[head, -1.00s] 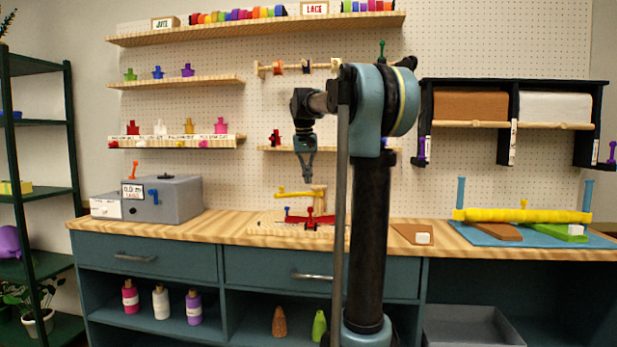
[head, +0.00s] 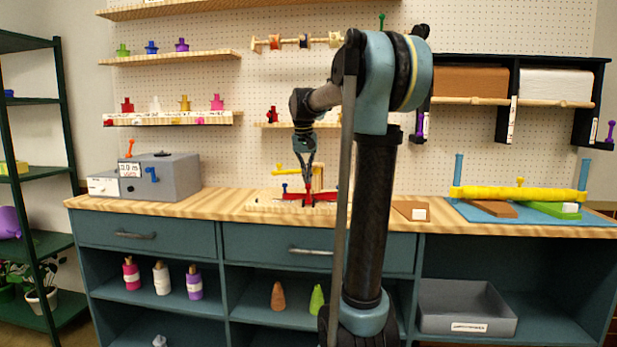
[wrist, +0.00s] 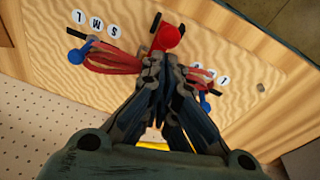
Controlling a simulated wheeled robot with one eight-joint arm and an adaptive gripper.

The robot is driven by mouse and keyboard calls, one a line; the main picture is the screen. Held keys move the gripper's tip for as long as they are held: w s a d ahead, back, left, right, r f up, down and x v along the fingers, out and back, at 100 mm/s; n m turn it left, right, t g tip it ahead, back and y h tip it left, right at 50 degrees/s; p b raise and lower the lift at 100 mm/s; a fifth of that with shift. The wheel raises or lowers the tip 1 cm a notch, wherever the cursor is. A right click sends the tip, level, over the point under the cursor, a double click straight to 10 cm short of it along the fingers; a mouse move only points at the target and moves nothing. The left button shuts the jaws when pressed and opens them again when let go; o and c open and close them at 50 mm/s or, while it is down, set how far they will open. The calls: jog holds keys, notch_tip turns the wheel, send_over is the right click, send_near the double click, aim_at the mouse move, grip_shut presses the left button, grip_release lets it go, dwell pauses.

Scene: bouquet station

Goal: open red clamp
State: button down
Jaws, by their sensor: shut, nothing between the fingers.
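The red clamp shows in the wrist view as a red knob (wrist: 171,37) on the wooden board, just beyond my fingertips. In the head view its red part (head: 318,197) sits on the board at the bench's middle, partly behind my gripper. My gripper (head: 308,191) points down over it; in the wrist view the fingers (wrist: 163,62) are together and empty, close to the red knob. I cannot tell whether they touch it. Red strips (wrist: 112,62) lie to either side of the fingers, with a blue knob (wrist: 76,56) at the left and another (wrist: 205,103) at the right.
A yellow lever (head: 288,170) stands behind the red part on the board (head: 262,206). A grey box (head: 180,180) is at the bench's left. A brown block (head: 404,209) and a blue mat (head: 470,214) with a yellow roll (head: 500,193) are at the right.

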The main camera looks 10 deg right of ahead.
jog(key=shift+d, duration=0.4)
jog(key=shift+a, duration=0.35)
jog(key=shift+s+a+t, duration=0.25)
jog(key=shift+t, duration=0.05)
